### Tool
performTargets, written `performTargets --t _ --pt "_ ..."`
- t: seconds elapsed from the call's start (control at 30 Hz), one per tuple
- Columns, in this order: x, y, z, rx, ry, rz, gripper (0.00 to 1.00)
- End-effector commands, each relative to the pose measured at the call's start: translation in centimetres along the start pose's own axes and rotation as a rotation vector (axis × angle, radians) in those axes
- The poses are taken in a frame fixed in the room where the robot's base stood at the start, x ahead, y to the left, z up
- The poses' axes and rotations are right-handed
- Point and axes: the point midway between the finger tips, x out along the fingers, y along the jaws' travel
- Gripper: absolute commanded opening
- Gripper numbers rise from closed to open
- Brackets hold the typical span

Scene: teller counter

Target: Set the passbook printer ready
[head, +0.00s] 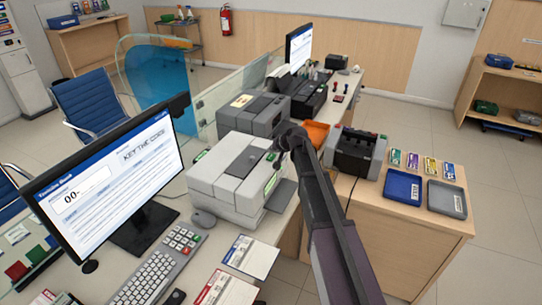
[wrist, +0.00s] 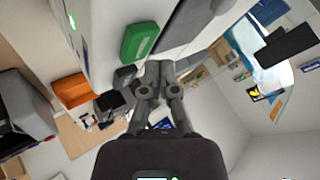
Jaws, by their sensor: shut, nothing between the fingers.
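A light grey box-shaped machine (head: 225,178), which looks like the passbook printer, stands on the counter. A green part (head: 271,186) shows on its right-hand face, and a dark slab (head: 281,196) juts out below. My gripper (head: 283,150) is at the upper right side of this machine; I cannot tell whether it touches. In the wrist view my gripper (wrist: 158,68) has its fingers together and empty, close to a green block (wrist: 140,42) and a small dark block (wrist: 124,75). A monitor (head: 110,175) reads "KEY THE CODE" and "00-".
A banknote counter (head: 355,152), an orange tray (head: 316,133), a blue tray (head: 404,187) and a grey tray (head: 446,199) are right.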

Motion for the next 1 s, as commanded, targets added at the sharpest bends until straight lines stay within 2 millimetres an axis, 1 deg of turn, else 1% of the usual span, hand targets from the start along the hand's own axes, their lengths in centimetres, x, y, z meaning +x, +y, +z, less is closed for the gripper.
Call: performTargets --t 0.37,1.0 --pt "-0.3 -0.2 -0.2 0.000 0.000 0.000 0.00" --pt "-3.3 -2.4 -2.4 0.000 0.000 0.000 0.00"
